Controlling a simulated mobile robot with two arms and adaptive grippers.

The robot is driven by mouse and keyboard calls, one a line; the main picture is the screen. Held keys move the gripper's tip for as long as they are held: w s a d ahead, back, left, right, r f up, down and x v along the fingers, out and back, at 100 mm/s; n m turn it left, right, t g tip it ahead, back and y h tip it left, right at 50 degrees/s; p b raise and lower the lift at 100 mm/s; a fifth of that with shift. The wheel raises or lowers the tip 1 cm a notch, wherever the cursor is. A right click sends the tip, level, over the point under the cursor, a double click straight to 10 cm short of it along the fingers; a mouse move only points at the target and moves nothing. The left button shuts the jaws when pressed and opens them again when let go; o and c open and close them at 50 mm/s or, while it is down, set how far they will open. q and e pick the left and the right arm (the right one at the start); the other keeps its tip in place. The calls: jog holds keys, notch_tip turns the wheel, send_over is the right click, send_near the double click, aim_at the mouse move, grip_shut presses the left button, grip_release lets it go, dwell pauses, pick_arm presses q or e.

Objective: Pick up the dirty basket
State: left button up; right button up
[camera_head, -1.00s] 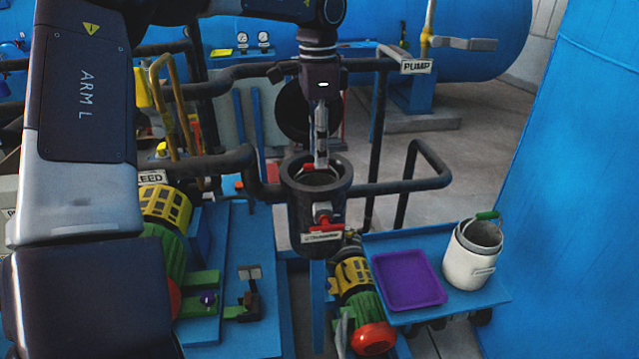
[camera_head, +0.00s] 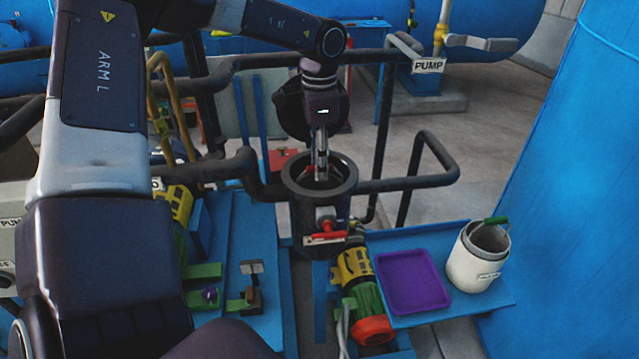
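A dark, open-topped cylindrical housing (camera_head: 305,205) stands upright in the middle, with a red valve handle and a label on its front. My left gripper (camera_head: 321,174) points straight down with its tips inside the mouth of this housing. Its fingers look narrow from this side, so I cannot tell whether they are open or shut on anything. The dirty basket cannot be made out now; the inside of the housing is dark and partly covered by the gripper. My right gripper is not in view.
A blue side table (camera_head: 440,312) at right holds an empty purple tray (camera_head: 413,281) and a white container (camera_head: 472,268) with a green handle at its top. Dark pipes (camera_head: 410,183) run beside and behind the housing. A yellow and green pump (camera_head: 355,268) sits below it.

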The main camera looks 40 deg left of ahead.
pick_arm(q)
jog(key=shift+f, duration=0.4)
jog(key=shift+c, duration=0.4)
grip_shut()
jog(key=shift+r, duration=0.1)
